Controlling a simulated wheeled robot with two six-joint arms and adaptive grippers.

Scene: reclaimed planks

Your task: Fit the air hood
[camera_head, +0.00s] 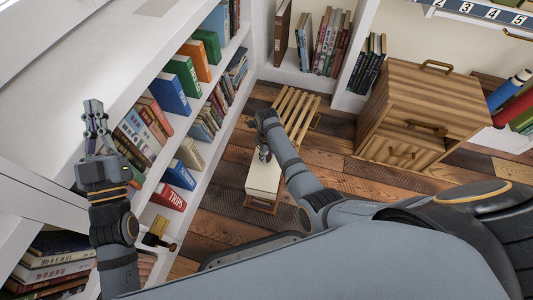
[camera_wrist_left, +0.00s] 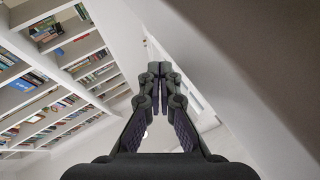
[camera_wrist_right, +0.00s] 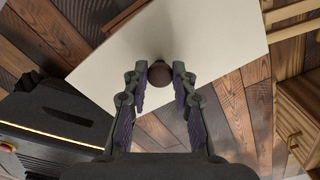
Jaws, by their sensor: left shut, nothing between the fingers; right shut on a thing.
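A cream-white box-like thing (camera_head: 263,179), which may be the air hood, is over the near end of a slatted wooden bench (camera_head: 292,104) in the head view. In the right wrist view its flat pale face (camera_wrist_right: 215,40) carries a round dark brown knob (camera_wrist_right: 160,73). My right gripper (camera_head: 264,153) is shut on that knob; its fingers also show in the right wrist view (camera_wrist_right: 160,76). I cannot tell whether the box rests on the bench. My left gripper (camera_head: 94,112) is raised beside the bookshelf, shut and empty; it also shows in the left wrist view (camera_wrist_left: 158,72).
A white bookshelf (camera_head: 217,145) full of books runs along the left. A wooden cabinet (camera_head: 425,95) with handles stands at the right. A brass-coloured object (camera_head: 157,231) is at the shelf's near end. Plank floor (camera_head: 335,155) is clear between bench and cabinet.

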